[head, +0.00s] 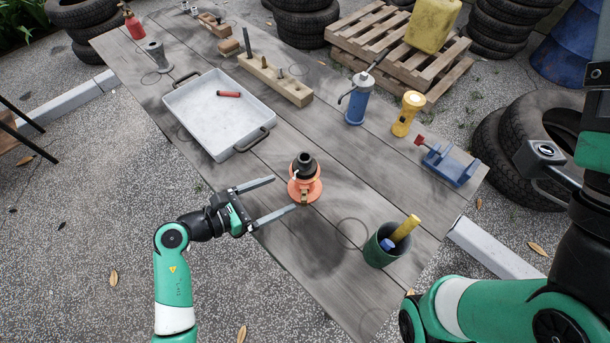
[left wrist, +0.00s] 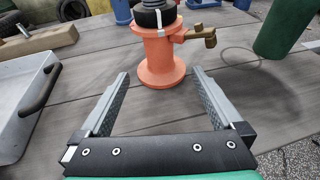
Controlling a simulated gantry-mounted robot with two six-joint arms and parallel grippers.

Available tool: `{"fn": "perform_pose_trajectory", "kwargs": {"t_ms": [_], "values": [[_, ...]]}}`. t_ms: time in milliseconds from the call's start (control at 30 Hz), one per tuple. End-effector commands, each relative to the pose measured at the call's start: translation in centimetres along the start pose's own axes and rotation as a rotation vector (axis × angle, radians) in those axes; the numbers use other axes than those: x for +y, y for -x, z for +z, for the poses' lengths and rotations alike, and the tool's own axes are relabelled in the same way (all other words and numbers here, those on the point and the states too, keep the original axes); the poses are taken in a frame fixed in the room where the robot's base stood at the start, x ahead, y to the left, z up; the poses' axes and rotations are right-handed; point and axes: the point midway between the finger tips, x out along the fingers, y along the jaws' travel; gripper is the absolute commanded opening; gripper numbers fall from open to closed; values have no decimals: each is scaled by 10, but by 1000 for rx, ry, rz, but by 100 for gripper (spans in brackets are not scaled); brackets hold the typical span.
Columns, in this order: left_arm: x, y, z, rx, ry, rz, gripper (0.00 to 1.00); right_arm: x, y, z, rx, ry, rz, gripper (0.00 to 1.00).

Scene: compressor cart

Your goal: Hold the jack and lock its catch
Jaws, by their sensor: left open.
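The orange jack (head: 304,190) stands upright on the plank table, with a black collar and screw top. In the left wrist view the jack (left wrist: 163,62) stands just ahead of the fingertips, near the middle. A brass-coloured catch (left wrist: 200,36) sticks out from its right side below the collar. My left gripper (head: 284,194) is open and empty, its two fingers pointing at the jack's lower body from the left. The fingers lie low on either side of the line to its base. Of my right arm, dark and green links show at the right edge; its jaws are not clear.
A grey tray (head: 183,132) with a red-handled item lies left of the jack. A green cup (head: 370,255) holding yellow and blue items stands to the right, near the front edge. A wooden block (head: 300,93), a blue pump bottle (head: 357,105), a yellow torch (head: 405,122) and a blue vise (head: 455,166) stand behind.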

Motion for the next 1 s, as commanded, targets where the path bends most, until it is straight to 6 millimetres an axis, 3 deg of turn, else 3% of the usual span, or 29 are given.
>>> {"fn": "perform_pose_trajectory", "kwargs": {"t_ms": [200, 400, 833, 867, 1000], "values": [[-1, -41, -6, -2, -4, -3, 100, 0, 27, 25, -1, 0, 0, 100], [-1, -68, -2, -1, -1, -2, 100, 0, 34, 31, 0, 0, 0, 100], [0, -79, 1, -2, 0, 0, 100, 0, 36, 33, 0, 0, 0, 100], [0, -79, 1, -2, 0, 0, 98, 0, 36, 33, 0, 0, 0, 100], [0, -79, 1, -2, 0, 0, 73, 0, 36, 33, 0, 0, 0, 100]]}}
